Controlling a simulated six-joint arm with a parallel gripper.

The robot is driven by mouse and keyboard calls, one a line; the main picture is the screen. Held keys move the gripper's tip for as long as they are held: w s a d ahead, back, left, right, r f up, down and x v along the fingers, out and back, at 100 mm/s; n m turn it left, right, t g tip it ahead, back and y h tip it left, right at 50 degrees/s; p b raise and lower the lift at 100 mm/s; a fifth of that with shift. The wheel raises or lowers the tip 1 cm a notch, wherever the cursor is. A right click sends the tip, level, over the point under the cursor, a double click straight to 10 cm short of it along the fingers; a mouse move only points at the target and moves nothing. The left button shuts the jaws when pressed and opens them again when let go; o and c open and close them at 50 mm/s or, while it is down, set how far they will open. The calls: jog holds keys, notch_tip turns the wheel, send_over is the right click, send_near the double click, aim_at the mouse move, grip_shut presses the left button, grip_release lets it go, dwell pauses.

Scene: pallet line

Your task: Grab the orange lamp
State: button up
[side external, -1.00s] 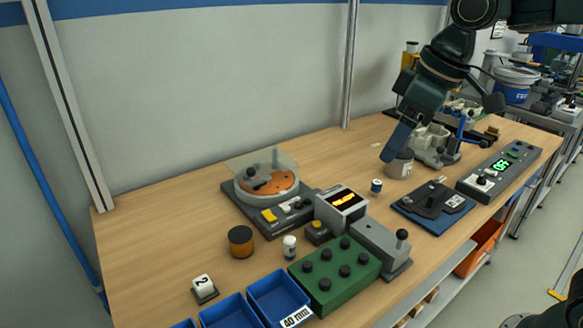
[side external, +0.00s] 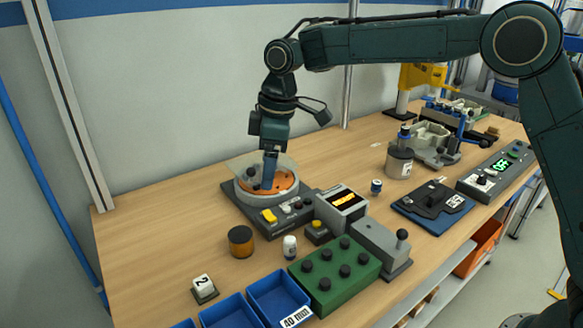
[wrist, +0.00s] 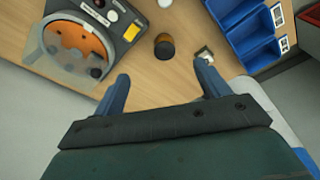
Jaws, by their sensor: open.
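An amber-orange cylinder with a dark top (side external: 241,242), which looks like the orange lamp, stands upright on the wooden bench, left of the bench's middle. It also shows in the wrist view (wrist: 164,46), ahead of the fingers and between their lines. My gripper (side external: 268,187) points down, and its finger hides part of the orange turntable disc in the side view. In the wrist view my gripper (wrist: 162,74) has its two blue fingers wide apart with nothing between them. The gripper is apart from the amber cylinder.
A turntable unit (side external: 250,215) with a clear cover stands behind the cylinder.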

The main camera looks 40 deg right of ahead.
jog(key=n, duration=0.2)
send_over(240, 233)
jog(key=d, duration=0.1)
notch_tip(240, 233, down, 7)
jog(key=shift+s+r+g, duration=0.1)
jog(key=shift+s+g, duration=0.2)
jog(key=shift+g, duration=0.1)
jog(key=f, duration=0.5)
jog(key=a+f, duration=0.1)
jog(key=f, duration=0.2)
jog(key=shift+w+f, duration=0.2)
jog(key=shift+f, duration=0.1)
jog(key=shift+w+f, duration=0.2)
jog(key=shift+f, duration=2.35)
